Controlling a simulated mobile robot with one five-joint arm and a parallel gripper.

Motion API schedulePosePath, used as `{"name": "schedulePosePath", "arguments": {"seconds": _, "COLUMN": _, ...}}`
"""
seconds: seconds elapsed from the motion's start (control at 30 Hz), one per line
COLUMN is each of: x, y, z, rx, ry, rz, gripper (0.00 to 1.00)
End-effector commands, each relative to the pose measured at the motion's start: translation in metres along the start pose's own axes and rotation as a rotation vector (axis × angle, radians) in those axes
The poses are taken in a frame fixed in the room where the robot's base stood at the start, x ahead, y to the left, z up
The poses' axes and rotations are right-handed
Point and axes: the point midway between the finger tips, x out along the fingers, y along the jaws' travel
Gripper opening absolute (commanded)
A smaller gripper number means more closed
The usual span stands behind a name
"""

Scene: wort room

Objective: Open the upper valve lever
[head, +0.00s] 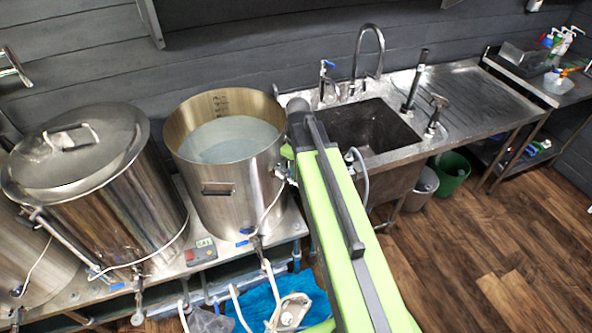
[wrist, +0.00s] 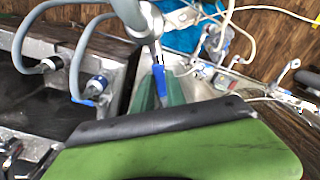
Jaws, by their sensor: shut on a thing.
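In the wrist view, the blue valve lever (wrist: 158,71) hangs below a metal valve body with a thick grey hose. My gripper (wrist: 160,90), with dark green fingers, is shut on the lever, one finger at each side. Its lower end is hidden between the fingers and behind my green and black arm part. In the head view, my arm covers the gripper and most of the valve at the right side of the open steel kettle (head: 222,185). The lever's exact angle is hard to tell.
A second blue-handled fitting (wrist: 97,86) with a grey hose is left of my gripper. A steel sink (head: 372,127) stands right of the kettle, and a lidded kettle (head: 110,200) stands left. Hoses and a blue cloth (head: 262,302) lie below. Wooden floor (head: 500,245) is clear at right.

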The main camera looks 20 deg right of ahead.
Motion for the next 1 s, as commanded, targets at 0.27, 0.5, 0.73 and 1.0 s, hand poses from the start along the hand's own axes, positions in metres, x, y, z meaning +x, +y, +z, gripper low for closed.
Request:
{"name": "schedulePosePath", "arguments": {"seconds": 0.27, "x": 0.000, "y": 0.000, "z": -0.002, "rx": -0.005, "ry": 0.001, "rz": 0.007, "gripper": 0.00}}
{"name": "schedulePosePath", "arguments": {"seconds": 0.5, "x": 0.000, "y": -0.001, "z": -0.002, "rx": -0.006, "ry": 0.000, "rz": 0.005, "gripper": 0.38}}
{"name": "schedulePosePath", "arguments": {"seconds": 0.73, "x": -0.001, "y": -0.002, "z": -0.002, "rx": -0.006, "ry": -0.001, "rz": 0.003, "gripper": 0.38}}
{"name": "schedulePosePath", "arguments": {"seconds": 1.0, "x": -0.027, "y": -0.003, "z": -0.002, "rx": -0.005, "ry": -0.001, "rz": 0.003, "gripper": 0.38}}
